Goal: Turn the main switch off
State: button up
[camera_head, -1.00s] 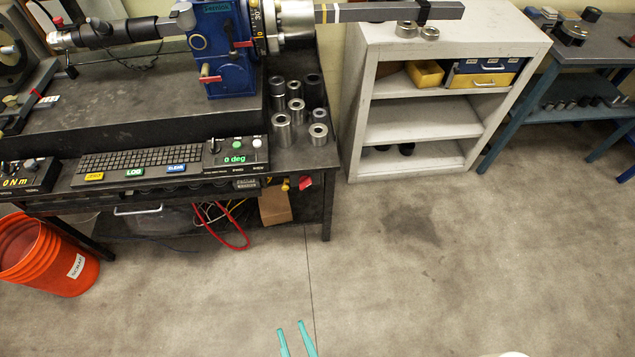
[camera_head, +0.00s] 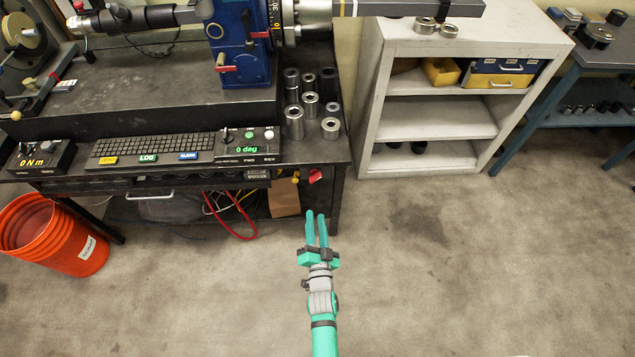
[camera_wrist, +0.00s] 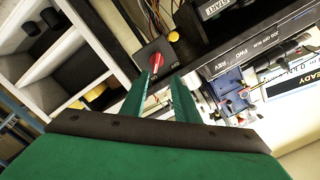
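The main switch is a red rotary knob (camera_head: 315,175) on the front right corner of the bench, below the tabletop edge. In the wrist view the red knob (camera_wrist: 157,60) sits on a dark plate, just beyond the fingertips and close to the left finger. My green gripper (camera_head: 316,213) is in front of the bench, below the knob in the head view. Its two fingers (camera_wrist: 165,82) are apart with a gap between them and nothing held. I cannot tell whether a fingertip touches the knob.
A yellow button (camera_wrist: 173,36) is beside the knob. The control box (camera_head: 247,146) reads "0 deg". Sockets (camera_head: 294,122) stand on the bench above. An orange bucket (camera_head: 88,252) is at the left, a grey shelf (camera_head: 375,120) at the right. The floor in front is clear.

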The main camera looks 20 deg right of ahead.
aim_at(317, 180)
jog(key=shift+m, duration=0.5)
jog(key=x, duration=0.4)
jog(key=d+x, duration=0.1)
jog(key=x, duration=0.8)
jog(key=shift+s+d+r, duration=0.25)
jog(key=shift+x, duration=0.85)
jog(key=shift+a, duration=0.1)
jog(key=shift+w, duration=0.1)
grip_shut()
